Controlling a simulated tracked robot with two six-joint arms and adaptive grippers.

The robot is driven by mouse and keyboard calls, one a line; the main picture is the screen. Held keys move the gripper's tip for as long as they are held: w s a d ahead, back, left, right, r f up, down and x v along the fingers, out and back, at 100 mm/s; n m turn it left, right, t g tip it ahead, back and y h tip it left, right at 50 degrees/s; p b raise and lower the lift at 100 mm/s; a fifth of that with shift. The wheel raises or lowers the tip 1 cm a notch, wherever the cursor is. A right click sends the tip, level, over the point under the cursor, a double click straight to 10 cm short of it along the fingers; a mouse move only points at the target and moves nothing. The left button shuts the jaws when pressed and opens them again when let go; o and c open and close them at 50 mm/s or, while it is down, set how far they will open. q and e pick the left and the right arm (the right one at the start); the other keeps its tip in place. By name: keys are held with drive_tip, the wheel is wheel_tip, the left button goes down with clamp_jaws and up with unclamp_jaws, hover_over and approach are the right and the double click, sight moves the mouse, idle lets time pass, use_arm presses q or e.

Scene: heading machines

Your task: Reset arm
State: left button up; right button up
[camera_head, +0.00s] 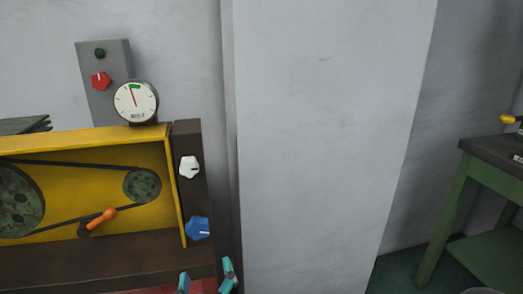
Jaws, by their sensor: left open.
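My left gripper (207,278) shows at the bottom edge, left of the middle, as two teal fingertips. The fingertips are spread apart with nothing visible between them. They are in front of the lower right corner of a yellow and brown machine (174,195), below its blue knob (198,228). The rest of the left gripper and its arm is outside the view. I cannot tell how far the fingertips are from the machine. My right gripper is not in view.
The machine has belt wheels, an orange-handled lever (103,218), a white knob (189,167) and a round gauge (135,101). Behind it is a grey panel (103,65) with a red knob. A pale pillar (320,150) fills the middle. A green table (480,170) stands at right.

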use_arm(q)
wheel_tip(320, 180, down, 23)
drive_tip(key=m+g+h, duration=0.3)
drive_tip(key=g+h, duration=0.1)
drive_tip(key=g, duration=0.3)
drive_tip(key=s+f+g+h, duration=0.3)
drive_tip(key=s+f+g, duration=0.5)
drive_tip(key=s+f, duration=0.8)
wheel_tip(320, 180, up, 24)
drive_tip(key=s+m+g+p, duration=0.1)
drive_tip(key=p, duration=2.3)
drive_tip(key=shift+d+f+h, duration=0.2)
drive_tip(key=shift+f+h, duration=0.05)
drive_tip(key=shift+h, duration=0.15)
drive_tip(key=shift+c, duration=0.2)
